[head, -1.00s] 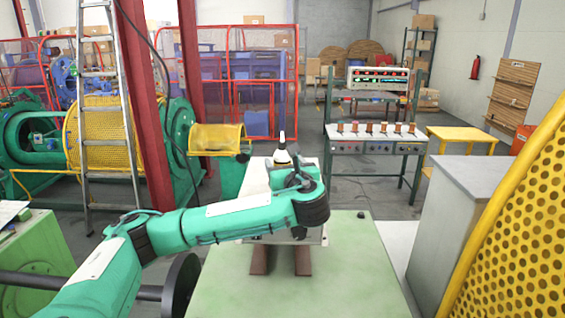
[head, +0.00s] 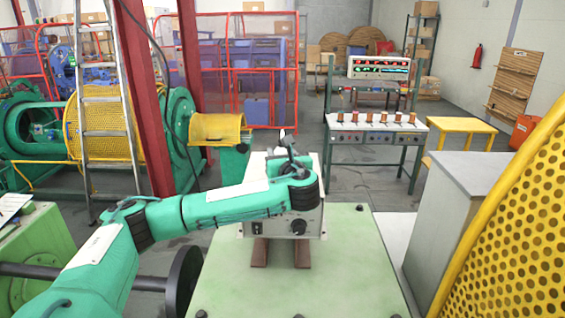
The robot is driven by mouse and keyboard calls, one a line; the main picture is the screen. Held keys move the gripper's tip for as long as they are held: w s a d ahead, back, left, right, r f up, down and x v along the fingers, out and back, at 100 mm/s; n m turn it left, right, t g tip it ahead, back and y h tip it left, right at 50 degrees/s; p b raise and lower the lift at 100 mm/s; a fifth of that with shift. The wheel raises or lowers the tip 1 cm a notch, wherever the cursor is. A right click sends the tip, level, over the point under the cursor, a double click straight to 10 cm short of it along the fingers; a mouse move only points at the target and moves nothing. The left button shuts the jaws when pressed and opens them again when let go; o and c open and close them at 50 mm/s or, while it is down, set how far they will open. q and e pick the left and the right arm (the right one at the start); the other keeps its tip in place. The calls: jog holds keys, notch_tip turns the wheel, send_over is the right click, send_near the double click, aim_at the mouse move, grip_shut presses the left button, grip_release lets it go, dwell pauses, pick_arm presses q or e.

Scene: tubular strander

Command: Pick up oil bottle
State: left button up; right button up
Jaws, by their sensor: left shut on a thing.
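The oil bottle is almost wholly hidden behind my left gripper; only a small pale tip (head: 282,133) shows above it. My left gripper (head: 288,148) is over the back of the grey control box (head: 284,228), seen from behind my wrist. It is shut on the bottle, though its fingertips are hard to make out. Whether the bottle touches the box top cannot be told. My right gripper is not in view.
The box stands on brown feet on a pale green table (head: 340,270). A grey cabinet (head: 450,220) and a yellow perforated guard (head: 520,220) stand at right. A red post (head: 148,110) and a ladder (head: 105,135) stand at left. A bench (head: 375,124) with spools is behind.

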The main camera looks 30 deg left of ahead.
pick_arm(q)
jog(key=shift+r, duration=0.15)
jog(key=shift+r, duration=0.25)
notch_tip(320, 180, up, 19)
jog(key=b, duration=0.6)
jog(key=shift+r+b, duration=0.15)
jog(key=shift+b, duration=0.2)
